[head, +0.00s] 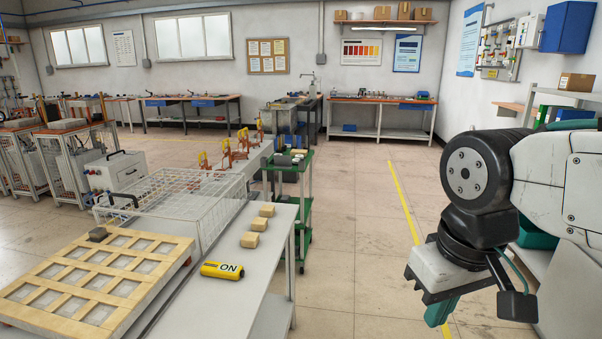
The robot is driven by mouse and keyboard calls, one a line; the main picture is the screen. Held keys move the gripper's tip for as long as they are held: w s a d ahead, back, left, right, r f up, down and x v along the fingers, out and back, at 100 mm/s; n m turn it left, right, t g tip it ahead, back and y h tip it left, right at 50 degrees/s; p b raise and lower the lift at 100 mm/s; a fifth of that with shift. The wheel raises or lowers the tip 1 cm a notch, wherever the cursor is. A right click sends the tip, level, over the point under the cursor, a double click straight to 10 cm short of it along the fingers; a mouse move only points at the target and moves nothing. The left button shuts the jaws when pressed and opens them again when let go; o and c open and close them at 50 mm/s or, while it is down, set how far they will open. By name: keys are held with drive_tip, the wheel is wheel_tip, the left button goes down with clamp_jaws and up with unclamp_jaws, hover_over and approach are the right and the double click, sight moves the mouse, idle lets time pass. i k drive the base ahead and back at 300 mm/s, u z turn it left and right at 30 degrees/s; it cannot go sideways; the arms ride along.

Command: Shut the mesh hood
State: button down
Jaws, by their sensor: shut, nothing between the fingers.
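The mesh hood (200,184) is a white wire cage on the grey bench at left centre. It sits at the low-walled white unit behind the wooden grid tray. A black handle (122,200) shows at its near left corner. I cannot tell from this view whether the hood is fully down. My gripper (440,314) hangs at the right, pointing down over the floor. Its teal fingers are shut and empty, well apart from the hood. The finger tips are partly hidden by the wrist parts.
A wooden grid tray (30,296) fills the bench's near left, with a small dark block (98,234) on it. A green cart (304,205) stands behind. Floor (372,270) between bench and arm is clear.

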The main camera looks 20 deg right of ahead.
sight(203, 251)
drive_tip(key=z, duration=1.15)
drive_tip(key=i, duration=1.85)
drive_tip(key=u, duration=0.6)
drive_tip(key=i, duration=0.75)
drive_tip(key=u, duration=1.35)
drive_tip(key=i, duration=0.6)
drive_tip(key=u, duration=0.6)
